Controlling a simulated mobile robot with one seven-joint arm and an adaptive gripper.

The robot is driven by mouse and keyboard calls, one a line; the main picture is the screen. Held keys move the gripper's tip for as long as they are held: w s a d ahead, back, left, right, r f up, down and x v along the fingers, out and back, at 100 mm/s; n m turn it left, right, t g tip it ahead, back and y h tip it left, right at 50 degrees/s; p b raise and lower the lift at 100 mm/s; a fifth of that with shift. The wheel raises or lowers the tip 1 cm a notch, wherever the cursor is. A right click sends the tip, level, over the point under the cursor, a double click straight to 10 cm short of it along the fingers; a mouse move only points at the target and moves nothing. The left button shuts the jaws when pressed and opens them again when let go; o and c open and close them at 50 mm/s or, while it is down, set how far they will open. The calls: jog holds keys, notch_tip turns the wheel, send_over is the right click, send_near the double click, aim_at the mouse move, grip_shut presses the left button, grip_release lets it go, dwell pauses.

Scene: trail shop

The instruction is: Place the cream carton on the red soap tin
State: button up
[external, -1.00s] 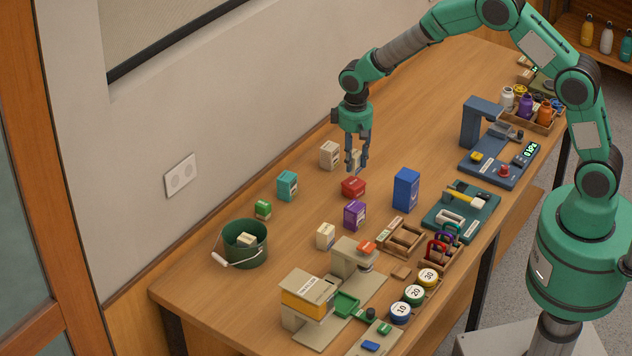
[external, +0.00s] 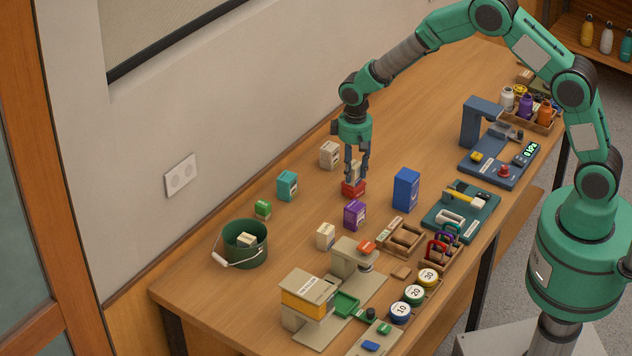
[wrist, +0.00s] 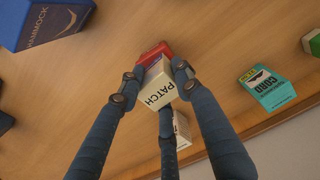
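My gripper (external: 355,172) points down over the red soap tin (external: 352,190) on the table. Its fingers are closed around the cream carton (external: 355,174), which is upright directly above the tin. The carton's base is at or very near the tin's top; I cannot tell whether they touch.
A beige carton (external: 330,153) and a teal carton (external: 287,186) stand to the left, a purple box (external: 354,214) in front, and a tall blue box (external: 406,189) to the right. Another cream carton (external: 325,236) and a green bucket (external: 262,255) are nearer the front.

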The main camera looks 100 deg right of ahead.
aim_at(354, 164)
jog(key=shift+o, duration=1.4)
notch_tip(354, 164, up, 12)
jog(key=p, duration=0.1)
jog(key=shift+r, duration=0.15)
